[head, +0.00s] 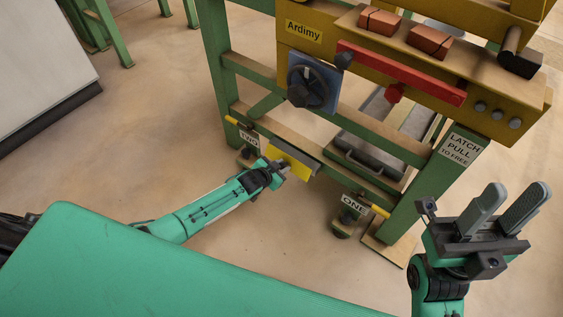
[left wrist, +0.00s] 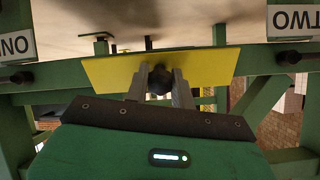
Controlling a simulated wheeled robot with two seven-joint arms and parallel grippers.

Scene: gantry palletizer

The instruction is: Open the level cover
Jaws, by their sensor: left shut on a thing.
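A yellow plate (head: 292,163), which appears to be the level cover, is on the low green beam between the TWO and ONE labels in the head view. In the left wrist view the yellow plate (left wrist: 112,70) spans the middle, with a dark round knob (left wrist: 158,80) on it. My left gripper (head: 284,171) is at the plate, its fingers (left wrist: 163,82) closed around the knob. What lies behind the plate is hidden. My right gripper (head: 518,190) is raised at the right, open and empty, apart from the frame.
The green frame carries a yellow Ardimy beam (head: 285,58) with a blue dial plate (head: 313,82), a red bar (head: 400,72) and orange blocks. A LATCH PULL TO FREE label (head: 462,145) is on the right post. Yellow-ended rods stand beside both labels.

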